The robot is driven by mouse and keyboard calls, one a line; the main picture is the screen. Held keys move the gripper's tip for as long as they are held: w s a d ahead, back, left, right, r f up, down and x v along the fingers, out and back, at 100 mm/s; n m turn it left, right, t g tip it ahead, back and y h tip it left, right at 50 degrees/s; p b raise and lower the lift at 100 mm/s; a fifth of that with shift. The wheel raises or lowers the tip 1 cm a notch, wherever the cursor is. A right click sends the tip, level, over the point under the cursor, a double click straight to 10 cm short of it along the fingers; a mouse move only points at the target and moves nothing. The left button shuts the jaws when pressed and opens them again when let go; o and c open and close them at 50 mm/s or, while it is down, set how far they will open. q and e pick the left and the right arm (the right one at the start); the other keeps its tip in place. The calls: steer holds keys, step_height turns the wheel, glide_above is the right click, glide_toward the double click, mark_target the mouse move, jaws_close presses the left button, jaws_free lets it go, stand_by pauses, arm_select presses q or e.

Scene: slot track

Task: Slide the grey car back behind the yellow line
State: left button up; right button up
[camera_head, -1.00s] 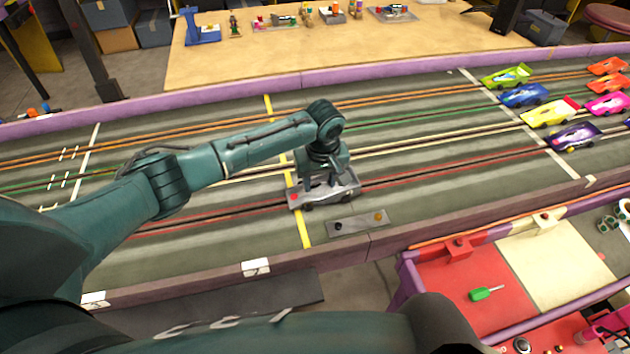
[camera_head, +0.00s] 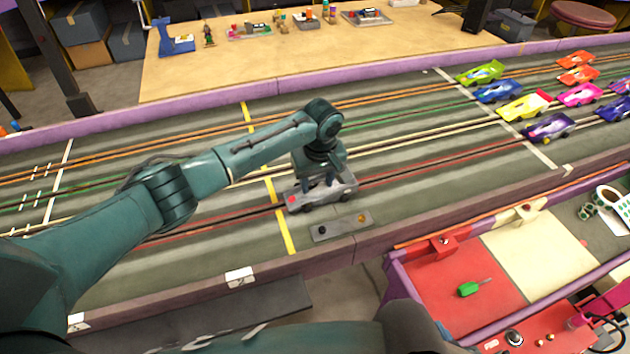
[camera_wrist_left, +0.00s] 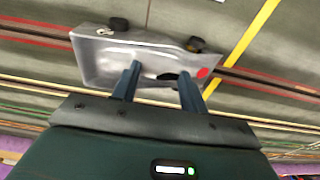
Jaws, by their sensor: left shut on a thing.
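The grey car (camera_head: 335,196) sits on the track's red-edged slot in the head view. It stands just right of the yellow line (camera_head: 268,180), with its red-dotted end close beside the line. My left gripper (camera_head: 320,183) is above the car with its fingers down on it, shut on it. In the left wrist view, the two blue fingers (camera_wrist_left: 158,85) meet the silver car body (camera_wrist_left: 105,60), and the yellow line (camera_wrist_left: 245,40) passes just beyond the red dot. The fingertips' exact contact is partly hidden. My right gripper is out of view.
Several coloured cars, including a yellow one (camera_head: 523,106), stand at the right beyond a white line (camera_head: 490,115). A small grey plate with two knobs (camera_head: 342,227) lies in front of the grey car. A purple-edged cart with a red panel (camera_head: 465,270) stands in front. The track left of the yellow line is free of cars.

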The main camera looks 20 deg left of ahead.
arm_select(q)
steer(key=o, duration=0.8)
steer(key=shift+o, duration=0.2)
